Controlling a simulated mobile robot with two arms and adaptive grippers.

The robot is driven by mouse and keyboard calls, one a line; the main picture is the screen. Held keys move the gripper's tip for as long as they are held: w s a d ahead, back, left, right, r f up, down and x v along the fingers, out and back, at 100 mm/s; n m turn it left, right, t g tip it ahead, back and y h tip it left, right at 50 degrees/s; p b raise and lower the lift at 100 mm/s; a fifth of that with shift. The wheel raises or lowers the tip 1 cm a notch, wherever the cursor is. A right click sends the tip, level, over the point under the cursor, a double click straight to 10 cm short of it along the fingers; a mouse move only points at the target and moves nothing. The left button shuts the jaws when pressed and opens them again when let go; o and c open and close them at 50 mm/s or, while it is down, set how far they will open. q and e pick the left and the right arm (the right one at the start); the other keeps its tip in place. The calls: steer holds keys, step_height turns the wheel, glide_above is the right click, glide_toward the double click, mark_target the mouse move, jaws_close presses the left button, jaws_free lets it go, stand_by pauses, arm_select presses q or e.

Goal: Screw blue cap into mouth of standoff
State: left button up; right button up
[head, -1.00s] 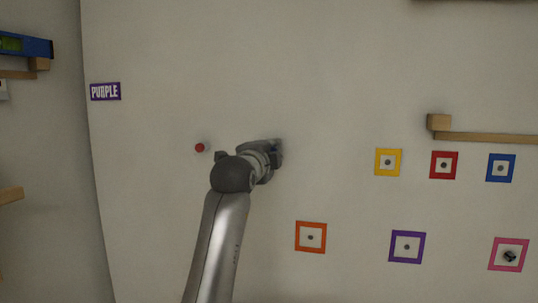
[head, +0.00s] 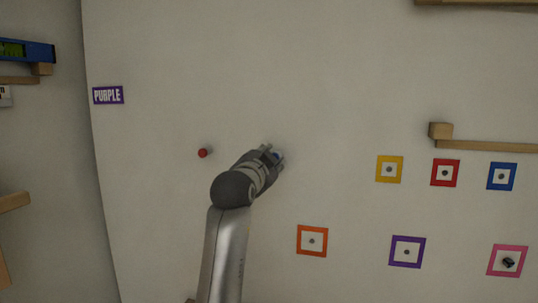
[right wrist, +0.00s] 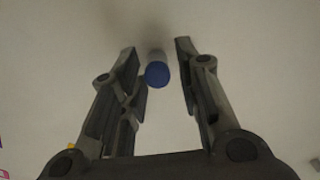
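A round blue cap (right wrist: 157,76) sits on the front end of a pale standoff (right wrist: 156,57) that stands out from the wall. In the head view the cap (head: 279,155) shows as a small blue patch at the gripper's tip. My right gripper (right wrist: 160,78) is open with its two fingers on either side of the cap. The left-hand finger is close to the cap; a wider gap shows on the right. I cannot tell how deep the cap sits in the standoff's mouth. My left gripper is in neither view.
A red-tipped peg (head: 205,153) stands out of the wall left of the gripper. Coloured square frames (head: 389,169) with dark centres are on the wall to the right, below a wooden ledge (head: 487,147). A PURPLE label (head: 108,95) is at left. The wall above the gripper is bare.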

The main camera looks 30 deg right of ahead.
steer(key=shift+s+d+f+n+p, duration=0.1)
steer(key=shift+n+p, duration=1.35)
steer(key=shift+n, duration=0.75)
steer(key=shift+s+d+f+n+p, duration=0.1)
steer(key=shift+n+p, duration=1.4)
steer(key=shift+n, duration=0.7)
steer(key=shift+s+d+n+p, duration=0.1)
steer(key=shift+n+p, duration=1.35)
steer(key=shift+n, duration=0.75)
steer(key=shift+w, duration=0.1)
steer(key=c, duration=0.3)
jaws_close()
steer(key=m+b, duration=0.5)
